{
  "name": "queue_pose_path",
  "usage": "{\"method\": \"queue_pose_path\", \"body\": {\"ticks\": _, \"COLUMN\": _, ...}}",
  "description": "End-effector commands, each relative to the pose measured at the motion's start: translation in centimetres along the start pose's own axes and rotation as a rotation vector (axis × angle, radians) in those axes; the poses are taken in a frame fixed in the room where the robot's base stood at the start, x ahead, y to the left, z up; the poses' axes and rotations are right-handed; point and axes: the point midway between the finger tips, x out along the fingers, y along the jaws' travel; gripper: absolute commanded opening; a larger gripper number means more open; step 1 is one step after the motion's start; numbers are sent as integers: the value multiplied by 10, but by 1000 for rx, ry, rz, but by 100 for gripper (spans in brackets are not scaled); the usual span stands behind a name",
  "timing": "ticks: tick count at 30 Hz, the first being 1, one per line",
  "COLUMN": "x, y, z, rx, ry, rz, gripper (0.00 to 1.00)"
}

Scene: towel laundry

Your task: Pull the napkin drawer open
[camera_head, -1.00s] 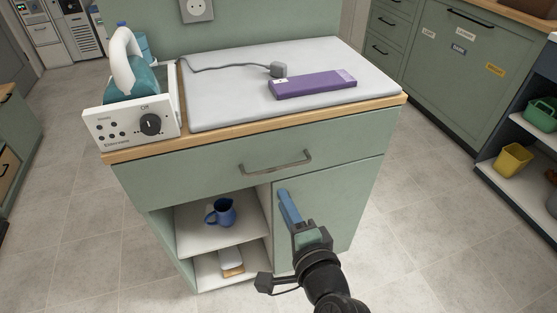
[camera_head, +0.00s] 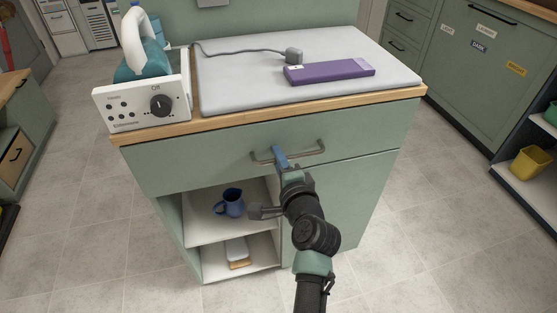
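The napkin drawer appears to be the wide green drawer (camera_head: 210,160) under the wooden edge of the ironing cabinet. Its front sits flush with the cabinet, so it is closed. Its grey bar handle (camera_head: 312,152) runs across the middle of the front. My gripper (camera_head: 279,153) is at the left half of the handle, its blue fingertip overlapping the bar in the picture. I cannot tell whether the fingers are around the bar or only in front of it, nor whether they are open or shut. My arm hides part of the cabinet below.
A steam iron station (camera_head: 142,98) stands at the top left, beside a grey ironing pad (camera_head: 240,85) with a purple box (camera_head: 330,71) on it. Below the drawer, an open shelf holds a blue jug (camera_head: 230,203). The tiled floor (camera_head: 90,240) in front is clear.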

Motion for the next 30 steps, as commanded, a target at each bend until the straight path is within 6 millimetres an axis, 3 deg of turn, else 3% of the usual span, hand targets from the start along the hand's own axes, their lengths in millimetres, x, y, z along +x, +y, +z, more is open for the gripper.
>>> {"method": "queue_pose_path", "body": {"ticks": 6, "x": 0, "y": -1, "z": 0, "rx": -1, "ry": -1, "rz": -1, "gripper": 26}}
{"method": "queue_pose_path", "body": {"ticks": 11, "x": 0, "y": 0, "z": 0, "rx": -1, "ry": -1, "rz": 0, "gripper": 0}}
{"method": "queue_pose_path", "body": {"ticks": 30, "x": 0, "y": 0, "z": 0, "rx": -1, "ry": -1, "rz": 0, "gripper": 0}}
